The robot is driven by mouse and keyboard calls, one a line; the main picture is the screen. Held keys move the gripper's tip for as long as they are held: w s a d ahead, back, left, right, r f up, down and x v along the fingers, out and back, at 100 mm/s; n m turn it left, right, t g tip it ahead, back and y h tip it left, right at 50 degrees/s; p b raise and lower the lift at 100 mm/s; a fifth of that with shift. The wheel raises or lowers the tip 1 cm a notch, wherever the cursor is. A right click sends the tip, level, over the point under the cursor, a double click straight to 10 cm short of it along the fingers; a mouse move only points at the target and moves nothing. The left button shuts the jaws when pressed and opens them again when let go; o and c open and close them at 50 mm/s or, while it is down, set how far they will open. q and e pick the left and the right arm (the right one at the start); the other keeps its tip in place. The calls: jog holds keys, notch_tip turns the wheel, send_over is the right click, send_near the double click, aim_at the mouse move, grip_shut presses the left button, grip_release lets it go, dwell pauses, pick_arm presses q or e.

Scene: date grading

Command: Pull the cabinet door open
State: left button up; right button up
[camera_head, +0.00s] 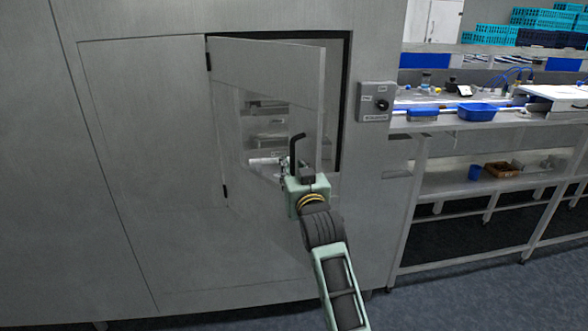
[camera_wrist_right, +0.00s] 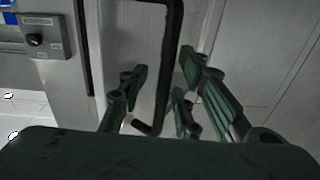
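The grey metal cabinet door (camera_head: 262,75) is hinged on its left side and stands partly open, its free right edge swung out from the frame. A dark gap shows at the right and top of the opening. A black bar handle (camera_head: 293,150) is on the door near its free edge; it also shows in the right wrist view (camera_wrist_right: 171,60). My right gripper (camera_wrist_right: 160,90) is at the handle's lower part. Its fingers are apart, with the bar between them and a visible gap on the left finger's side. My left gripper is in neither view.
A control box with a black knob (camera_head: 376,102) is on the cabinet front, right of the opening. A workbench (camera_head: 440,127) with a blue tray (camera_head: 478,112) stands further right. Open floor (camera_head: 470,295) lies in front of the bench.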

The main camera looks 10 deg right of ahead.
jog(key=shift+w+a, duration=0.15)
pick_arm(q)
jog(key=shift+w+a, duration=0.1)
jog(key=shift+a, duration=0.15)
pick_arm(e)
jog(key=s, duration=1.2)
jog(key=shift+c, duration=0.2)
